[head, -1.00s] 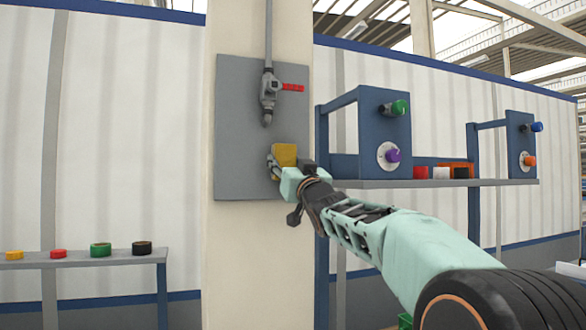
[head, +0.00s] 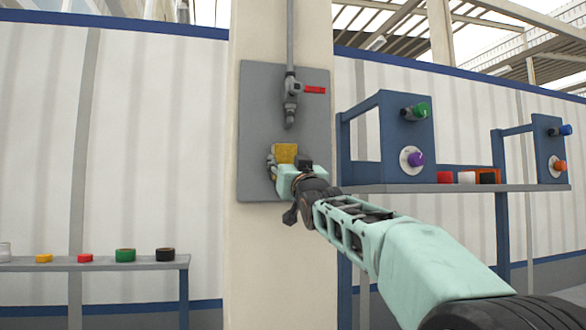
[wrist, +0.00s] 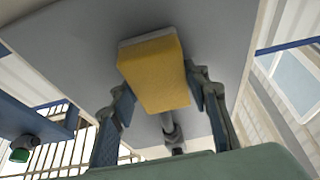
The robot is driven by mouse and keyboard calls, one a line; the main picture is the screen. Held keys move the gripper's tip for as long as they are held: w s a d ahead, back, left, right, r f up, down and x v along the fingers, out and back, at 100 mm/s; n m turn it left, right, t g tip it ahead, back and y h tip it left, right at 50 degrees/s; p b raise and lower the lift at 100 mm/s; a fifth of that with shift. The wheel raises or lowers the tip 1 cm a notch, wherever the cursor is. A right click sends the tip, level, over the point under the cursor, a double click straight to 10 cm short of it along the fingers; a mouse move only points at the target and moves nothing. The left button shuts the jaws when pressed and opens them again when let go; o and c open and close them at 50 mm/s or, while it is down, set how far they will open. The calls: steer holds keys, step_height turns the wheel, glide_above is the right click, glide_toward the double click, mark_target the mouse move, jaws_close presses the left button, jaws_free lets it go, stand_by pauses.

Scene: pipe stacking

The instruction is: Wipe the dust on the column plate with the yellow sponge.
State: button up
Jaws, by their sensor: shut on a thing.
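The yellow sponge (head: 284,153) is in my gripper (head: 282,160), in front of the grey column plate (head: 262,100). In the wrist view the sponge (wrist: 155,75) sits between the two fingers of my gripper (wrist: 160,92), with its far end close to the plate (wrist: 75,45); I cannot tell whether it touches. The sponge is at the lower middle of the plate, below the pipe valve (head: 291,92) with its red handle. No dust can be made out on the plate; part of the plate is hidden behind the sponge and gripper.
A blue shelf frame (head: 408,140) with green and purple knobs stands right of the column. A low bench (head: 90,264) at the left carries several coloured rings. The valve and its pipe stick out above the sponge.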

steer(key=shift+s+a+f+b, duration=0.1)
steer(key=shift+s+a+b, duration=0.15)
steer(key=shift+a, duration=0.75)
steer(key=shift+s+a+r+b, duration=0.15)
steer(key=shift+s+a, duration=0.15)
steer(key=shift+a, duration=0.65)
steer(key=shift+s+a+f+b, duration=0.15)
steer(key=shift+s+a+b, duration=0.1)
steer(key=shift+a, duration=0.75)
steer(key=shift+s, duration=0.1)
steer(key=shift+s+d+f+b, duration=0.15)
steer(key=shift+s+b, duration=0.1)
steer(key=shift+b, duration=0.2)
steer(key=b, duration=0.3)
glide_toward(260, 158)
steer(key=shift+r, duration=1.3)
